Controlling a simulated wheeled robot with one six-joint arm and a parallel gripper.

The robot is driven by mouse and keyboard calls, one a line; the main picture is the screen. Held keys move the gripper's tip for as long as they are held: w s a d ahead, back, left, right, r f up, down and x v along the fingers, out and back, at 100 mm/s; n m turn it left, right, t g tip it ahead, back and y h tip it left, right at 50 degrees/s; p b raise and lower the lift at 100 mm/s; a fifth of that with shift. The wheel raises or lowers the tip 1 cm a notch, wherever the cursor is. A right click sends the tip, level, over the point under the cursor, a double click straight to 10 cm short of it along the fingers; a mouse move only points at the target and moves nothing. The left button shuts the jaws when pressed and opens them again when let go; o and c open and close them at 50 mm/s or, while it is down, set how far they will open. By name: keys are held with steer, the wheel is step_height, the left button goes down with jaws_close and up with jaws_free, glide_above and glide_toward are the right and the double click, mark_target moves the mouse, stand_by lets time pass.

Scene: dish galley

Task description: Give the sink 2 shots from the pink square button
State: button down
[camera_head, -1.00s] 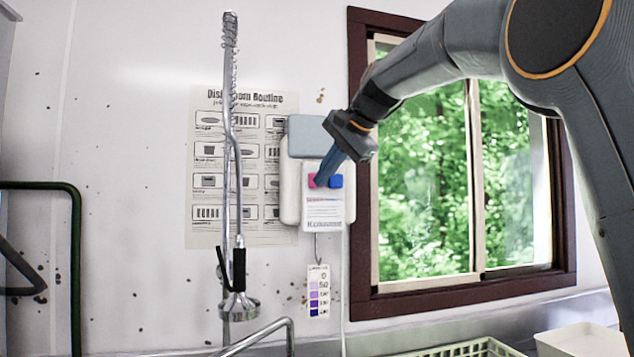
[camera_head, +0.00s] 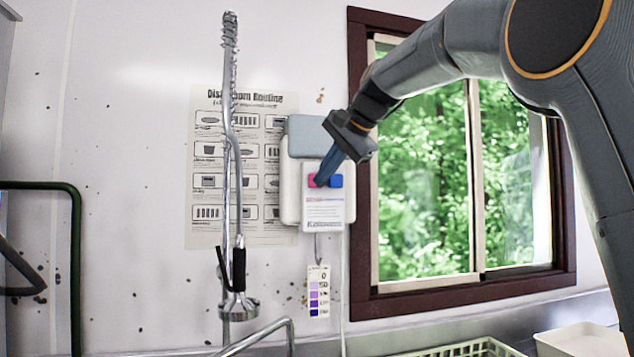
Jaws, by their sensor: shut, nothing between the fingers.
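The pink square button (camera_head: 312,180) sits on the upper front of a white wall dispenser (camera_head: 289,200) with a grey-blue top. A blue button (camera_head: 336,181) is just to its right. My gripper (camera_head: 320,183) is shut and empty, its blue fingers pointing down-left with the tips over the right part of the pink button. I cannot tell whether the tips touch it. The sink itself is not clearly in view; a bent metal pipe (camera_head: 262,335) shows at the bottom edge.
A spring spray faucet (camera_head: 239,200) hangs left of the dispenser, before a poster (camera_head: 207,230). A colour strip card (camera_head: 318,290) hangs below. A dark-framed window (camera_head: 362,230) is to the right. A pale green rack (camera_head: 470,350) and a white tub (camera_head: 580,342) stand at the bottom right.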

steer(key=shift+w+a+p, duration=0.25)
steer(key=shift+w+p, duration=0.9)
steer(key=shift+p, duration=0.1)
stand_by(1.2)
steer(key=shift+s, duration=0.15)
steer(key=shift+s+d+b, duration=0.25)
steer(key=shift+s+b, duration=0.35)
steer(key=shift+s, duration=0.4)
steer(key=shift+p, duration=0.3)
steer(key=shift+w, duration=0.15)
steer(key=shift+w+a+p, duration=0.1)
steer(key=shift+w+p, duration=0.15)
steer(key=shift+p, duration=0.15)
